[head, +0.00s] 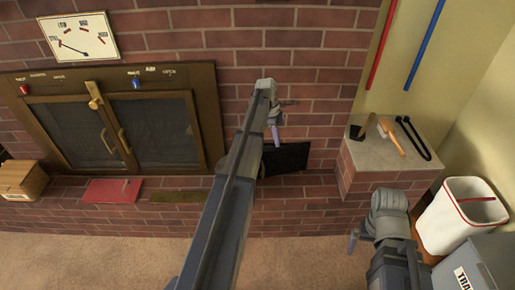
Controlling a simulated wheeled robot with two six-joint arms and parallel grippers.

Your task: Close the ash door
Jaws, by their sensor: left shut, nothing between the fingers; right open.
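The ash door appears to be the small black panel (287,158) low on the brick wall, right of the fireplace. It stands at an angle to the wall, so it looks ajar; its left part is hidden behind my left arm. My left gripper (277,139) is shut and empty, pointing down just above the panel's top edge. I cannot tell whether it touches the panel. My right gripper (354,241) is open and empty, low at the right in front of the brick ledge, away from the panel.
The fireplace's glass doors (112,137) are at the left. A wooden box (22,181) and a red mat (111,191) lie on the hearth. Tools, including a brush (392,139), lie on the right ledge (375,158). A white bin (450,222) and a grey trash bin (490,262) stand at the right.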

